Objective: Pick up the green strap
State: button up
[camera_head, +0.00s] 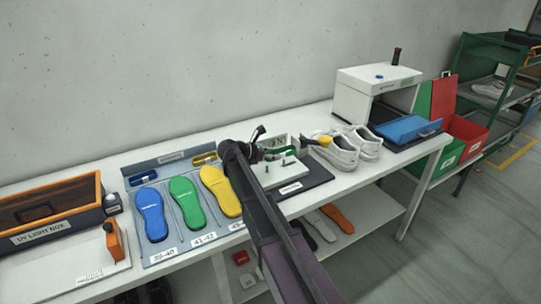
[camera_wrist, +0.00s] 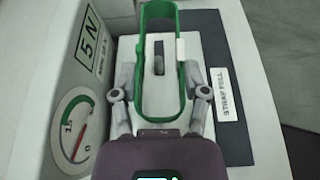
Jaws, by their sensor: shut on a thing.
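The green strap (camera_wrist: 183,80) is a long closed loop with a white piece on its right side. It stretches forward between the two fingers of my gripper (camera_wrist: 160,85) in the wrist view. My gripper is shut on the strap. In the head view, my gripper (camera_head: 268,151) is over the strap-pull fixture, with part of the green strap (camera_head: 284,151) showing beside it. The white fixture (camera_head: 286,171) sits on a dark mat and has a short post, seen through the loop in the wrist view. I cannot tell whether the strap touches the post.
A gauge panel (camera_wrist: 78,130) marked 5 N stands close on the left in the wrist view. White shoes (camera_head: 345,148) stand right of the fixture. Blue, green and yellow insoles (camera_head: 186,202) lie on the left. A white box (camera_head: 376,92) and red bin (camera_head: 465,136) are farther right.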

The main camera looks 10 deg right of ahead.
notch_tip(320, 180, up, 12)
jog(key=p, duration=1.1)
dwell(0.4)
jog(key=shift+w, duration=0.1)
